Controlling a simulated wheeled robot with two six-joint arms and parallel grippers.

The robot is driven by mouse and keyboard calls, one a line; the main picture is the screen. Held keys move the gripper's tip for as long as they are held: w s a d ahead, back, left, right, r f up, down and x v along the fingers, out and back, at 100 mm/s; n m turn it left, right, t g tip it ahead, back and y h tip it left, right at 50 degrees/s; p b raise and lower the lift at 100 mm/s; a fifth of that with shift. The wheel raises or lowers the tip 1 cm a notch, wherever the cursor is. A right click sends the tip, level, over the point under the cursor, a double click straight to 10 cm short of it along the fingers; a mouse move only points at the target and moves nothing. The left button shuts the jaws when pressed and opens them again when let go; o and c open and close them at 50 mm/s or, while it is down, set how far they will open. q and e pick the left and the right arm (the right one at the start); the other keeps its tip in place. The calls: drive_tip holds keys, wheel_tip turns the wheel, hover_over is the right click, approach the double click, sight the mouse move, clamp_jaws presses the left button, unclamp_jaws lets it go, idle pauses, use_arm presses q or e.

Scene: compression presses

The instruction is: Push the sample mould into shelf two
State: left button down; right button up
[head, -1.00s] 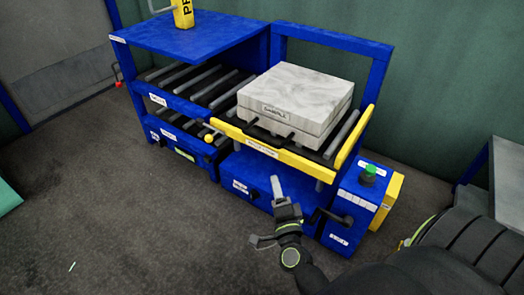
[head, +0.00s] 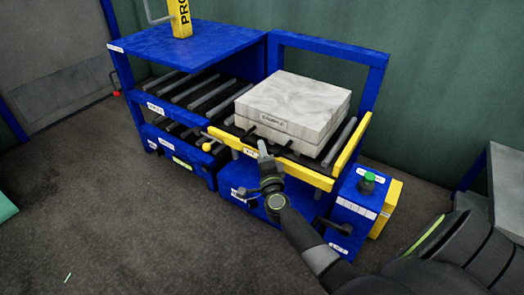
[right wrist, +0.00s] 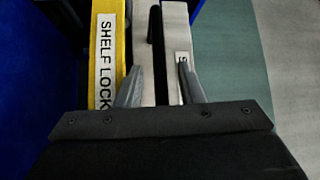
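The sample mould (head: 293,106) is a pale, thick two-layer slab with a label on its front and black handles low on its front edge. It rests on the roller deck (head: 343,137) at the right, behind a yellow front bar (head: 300,171). My right gripper (head: 254,170) is at that bar, in front of the mould. The yellow bar (right wrist: 104,90) there reads SHELF LOCK. Contact is unclear. My left gripper is out of view.
Left of the mould, an empty roller shelf (head: 200,91) sits under a blue top panel (head: 190,43). A lower roller level (head: 181,131) lies beneath it. A control box (head: 358,207) with a green button stands at the right.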

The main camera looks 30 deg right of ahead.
drive_tip(key=shift+x, duration=0.75)
clamp_jaws()
